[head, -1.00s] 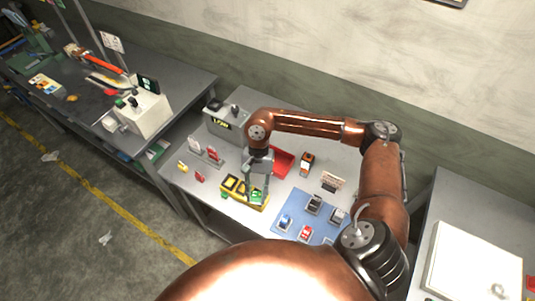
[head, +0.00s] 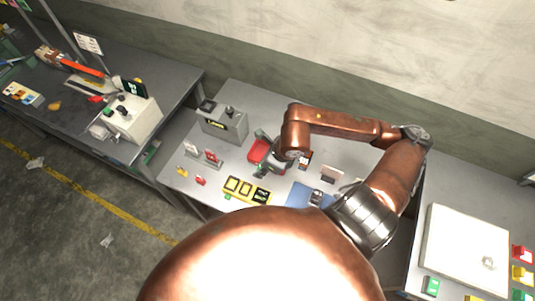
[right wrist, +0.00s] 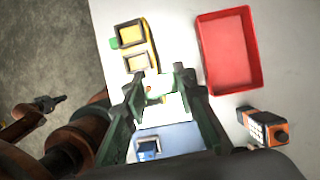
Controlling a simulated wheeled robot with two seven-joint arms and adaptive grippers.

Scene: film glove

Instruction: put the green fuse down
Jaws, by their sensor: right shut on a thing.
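My right gripper (head: 262,170) is over the table beside the red tray (head: 258,150). In the right wrist view my right gripper (right wrist: 160,82) is shut on a small pale green piece (right wrist: 158,87), apparently the green fuse, largely hidden by the fingers. The red tray (right wrist: 229,50) lies to the right of the fingers there, apart from them. The yellow block with dark-framed windows (head: 246,190) is on the table's front side; it also shows beyond the fingers in the wrist view (right wrist: 148,45). A dark arm end at the wrist view's left may be my left gripper (right wrist: 45,104); its jaws are unclear.
A blue mat (head: 297,193) is partly hidden by my arm. An orange meter (right wrist: 264,127) lies right of the gripper. A grey box (head: 222,123) stands at the back, small red and yellow pieces (head: 200,181) front left. A white panel (head: 464,250) is at right.

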